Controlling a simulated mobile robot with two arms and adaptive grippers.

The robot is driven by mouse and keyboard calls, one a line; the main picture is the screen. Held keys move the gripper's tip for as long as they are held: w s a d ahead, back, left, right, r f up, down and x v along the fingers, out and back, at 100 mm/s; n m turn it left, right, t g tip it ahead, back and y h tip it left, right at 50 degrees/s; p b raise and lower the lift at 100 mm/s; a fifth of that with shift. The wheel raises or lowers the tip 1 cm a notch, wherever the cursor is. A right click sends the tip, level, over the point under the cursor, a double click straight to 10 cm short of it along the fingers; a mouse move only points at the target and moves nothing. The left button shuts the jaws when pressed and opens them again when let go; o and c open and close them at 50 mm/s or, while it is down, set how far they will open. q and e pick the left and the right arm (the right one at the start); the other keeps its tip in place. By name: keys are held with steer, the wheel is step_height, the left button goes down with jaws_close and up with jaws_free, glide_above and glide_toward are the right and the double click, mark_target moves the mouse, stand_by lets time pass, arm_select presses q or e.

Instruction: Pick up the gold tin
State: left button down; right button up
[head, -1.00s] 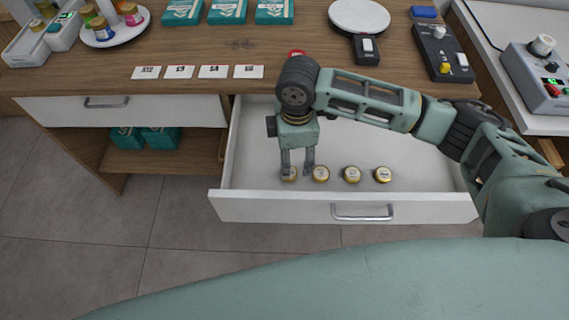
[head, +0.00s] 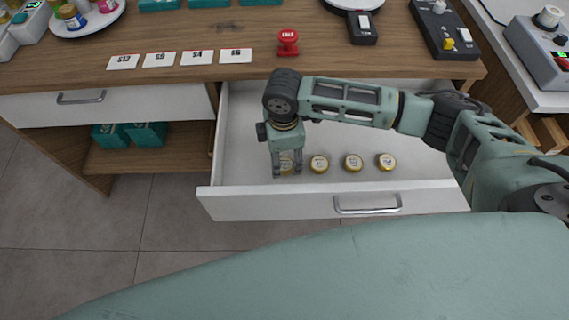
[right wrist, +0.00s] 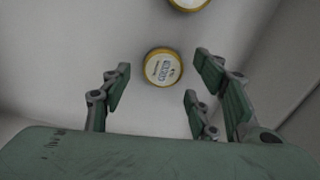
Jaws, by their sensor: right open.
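Several gold tins with pale lids stand in a row in the open white drawer (head: 262,207). The leftmost gold tin (head: 287,163) is partly hidden behind the fingers of my right gripper (head: 287,170). To its right are a second tin (head: 319,163), a third (head: 353,162) and a fourth (head: 387,161). My right gripper is open and points down into the drawer. In the right wrist view one tin (right wrist: 163,67) lies just beyond the spread fingers (right wrist: 160,95), with nothing held. Another tin (right wrist: 188,3) is cut off at the top edge. My left gripper is not in view.
The drawer's front panel with its handle (head: 367,204) and its side walls bound the space around the tins.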

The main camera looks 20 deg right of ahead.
step_height(320, 180, down, 2)
steer(key=shift+f, duration=0.1)
steer(key=c, duration=1.1)
